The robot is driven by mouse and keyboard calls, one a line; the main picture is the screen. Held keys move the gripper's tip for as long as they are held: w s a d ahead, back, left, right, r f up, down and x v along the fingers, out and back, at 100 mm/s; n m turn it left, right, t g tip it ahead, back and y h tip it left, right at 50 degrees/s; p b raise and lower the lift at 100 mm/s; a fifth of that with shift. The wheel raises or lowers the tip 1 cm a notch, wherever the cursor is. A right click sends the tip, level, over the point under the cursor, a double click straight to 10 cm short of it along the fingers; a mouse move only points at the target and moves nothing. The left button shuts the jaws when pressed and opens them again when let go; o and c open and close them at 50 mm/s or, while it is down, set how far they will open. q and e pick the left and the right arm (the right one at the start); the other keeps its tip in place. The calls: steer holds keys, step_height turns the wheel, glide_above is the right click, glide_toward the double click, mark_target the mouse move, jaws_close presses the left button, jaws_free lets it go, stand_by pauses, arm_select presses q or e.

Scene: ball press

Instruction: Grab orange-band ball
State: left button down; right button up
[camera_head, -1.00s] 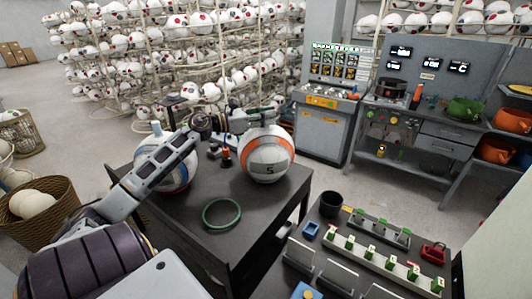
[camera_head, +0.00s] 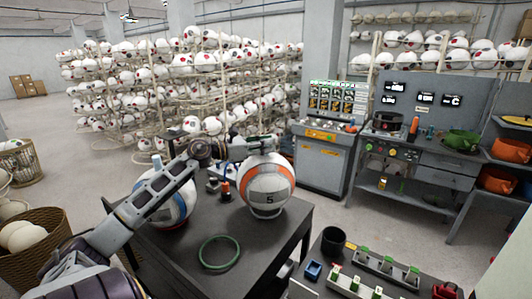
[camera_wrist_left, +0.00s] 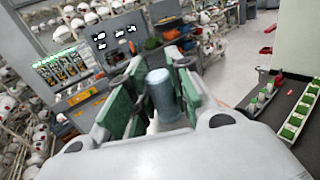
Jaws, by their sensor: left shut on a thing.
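The white ball with an orange band (camera_head: 267,188) and a "5" on it is at the right side of the dark table (camera_head: 190,262) in the head view. My left gripper (camera_head: 260,145) is at the ball's top. In the left wrist view its green-padded fingers (camera_wrist_left: 160,98) are shut on a grey upright cylinder (camera_wrist_left: 162,92), which appears to be the ball's top post. The ball's body is hidden there. I cannot tell whether the ball is clear of the table. A blue-band ball (camera_head: 184,208) is partly hidden behind my left arm. My right gripper is not in view.
A green ring (camera_head: 219,252) lies on the table in front. A small orange-and-black item (camera_head: 226,190) stands between the balls. A bench with a black cup (camera_head: 333,240) is at lower right. Grey machines (camera_head: 324,155) stand behind, with clear floor between.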

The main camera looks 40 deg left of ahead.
arm_select(q)
steer(key=shift+r+b, duration=0.5)
steer(key=shift+r, duration=3.25)
